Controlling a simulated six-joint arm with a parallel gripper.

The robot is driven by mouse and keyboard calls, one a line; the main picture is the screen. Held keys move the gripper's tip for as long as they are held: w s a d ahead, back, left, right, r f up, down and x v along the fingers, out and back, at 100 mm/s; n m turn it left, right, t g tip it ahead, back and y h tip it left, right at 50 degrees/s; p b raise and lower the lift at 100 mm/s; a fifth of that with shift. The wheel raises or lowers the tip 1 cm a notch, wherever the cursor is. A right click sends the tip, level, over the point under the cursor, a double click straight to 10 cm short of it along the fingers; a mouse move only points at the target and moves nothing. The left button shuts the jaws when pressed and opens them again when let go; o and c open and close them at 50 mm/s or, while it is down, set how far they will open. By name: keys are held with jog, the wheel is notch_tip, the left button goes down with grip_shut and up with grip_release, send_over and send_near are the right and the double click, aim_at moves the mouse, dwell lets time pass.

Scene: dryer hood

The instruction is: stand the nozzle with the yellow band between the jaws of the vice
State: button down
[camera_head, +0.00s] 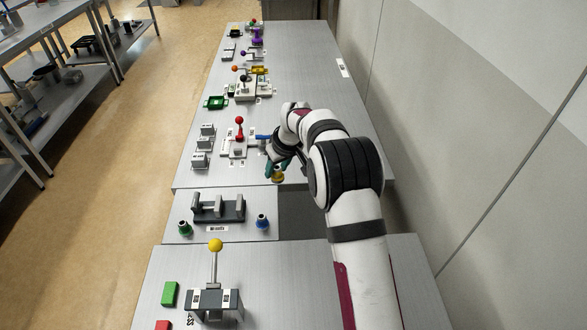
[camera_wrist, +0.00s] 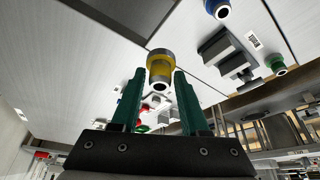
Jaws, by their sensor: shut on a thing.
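The nozzle with the yellow band (camera_wrist: 159,66) has a grey body and a dark opening facing the wrist camera. It sits between the tips of my gripper's teal fingers (camera_wrist: 159,80), which are shut on it. In the head view, the nozzle (camera_head: 278,177) shows below my gripper (camera_head: 277,168), over the near edge of the long table. The vice (camera_head: 218,209), dark grey with upright jaws, stands on the middle table, nearer the camera and left of my gripper. It also shows in the wrist view (camera_wrist: 226,53). No nozzle is seen between its jaws.
A blue-banded nozzle (camera_head: 262,221) stands right of the vice and a green-banded one (camera_head: 184,228) left of it. A red-knobbed lever fixture (camera_head: 239,135) stands left of my gripper. A yellow-knobbed lever (camera_head: 215,262) rises on the near table.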

jog(key=s+a+n+g+y, duration=0.2)
jog(key=s+a+n+g, duration=0.1)
jog(key=a+n, duration=0.8)
jog(key=a+g, duration=0.1)
jog(key=a, duration=0.2)
jog(key=shift+n, duration=0.4)
jog(key=shift+f, duration=4.25)
jog(key=c, duration=0.5)
grip_release()
jog(key=shift+c, duration=0.2)
